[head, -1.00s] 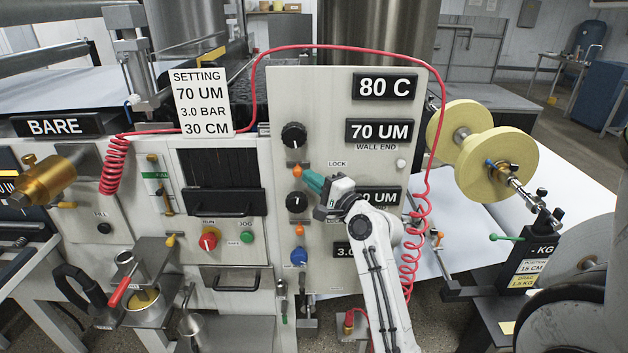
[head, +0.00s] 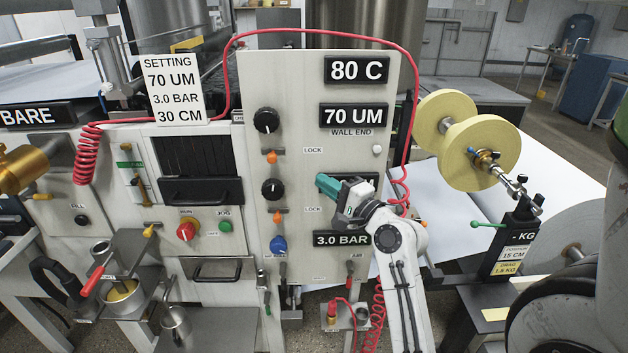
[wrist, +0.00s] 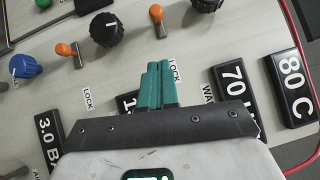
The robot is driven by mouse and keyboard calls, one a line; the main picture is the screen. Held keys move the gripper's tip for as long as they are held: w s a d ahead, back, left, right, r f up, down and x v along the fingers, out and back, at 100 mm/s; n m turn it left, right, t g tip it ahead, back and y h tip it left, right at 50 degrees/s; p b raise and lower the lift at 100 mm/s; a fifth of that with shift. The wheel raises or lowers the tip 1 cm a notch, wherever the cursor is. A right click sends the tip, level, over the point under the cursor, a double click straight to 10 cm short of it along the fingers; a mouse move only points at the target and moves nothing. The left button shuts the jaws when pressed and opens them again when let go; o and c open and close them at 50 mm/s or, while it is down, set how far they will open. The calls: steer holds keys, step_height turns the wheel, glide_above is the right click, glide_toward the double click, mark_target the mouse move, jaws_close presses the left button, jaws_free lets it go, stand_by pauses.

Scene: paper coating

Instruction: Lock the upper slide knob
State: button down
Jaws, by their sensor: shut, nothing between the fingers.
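The upper slide knob (head: 271,157) is orange and sits between the two black dials, left of the upper LOCK label (head: 313,151) and apart from it. My gripper (head: 323,184) has green fingers, shut and empty. It is in front of the panel, right of and slightly below the upper slide knob, with a visible gap in the head view. The lower slide knob (head: 277,217), also orange, sits below the lower dial; it shows in the wrist view (wrist: 66,50).
The upper black dial (head: 266,120), lower black dial (head: 273,189) and blue knob (head: 278,244) stand out from the panel (head: 290,80). My gripper partly covers a display. A red coiled hose (head: 408,120) runs down the panel's right side.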

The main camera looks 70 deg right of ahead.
steer(key=shift+v, duration=1.15)
steer(key=w+a+f+n+g+y, duration=0.35)
steer(key=a+f+n, duration=0.25)
steer(key=a+f, duration=0.3)
steer(key=w+a+f+n+g+y, duration=0.25)
steer(key=a+f+n+y, duration=0.3)
steer(key=a+f, duration=0.35)
steer(key=s+a+f+n+g, duration=1)
steer(key=s+a+n, duration=0.2)
steer(key=s, duration=0.2)
steer(key=shift+s+a+h, duration=0.25)
steer(key=shift+s+h, duration=0.05)
steer(key=shift+h, duration=0.1)
steer(key=shift+f+n, duration=0.15)
steer(key=shift+n, duration=0.1)
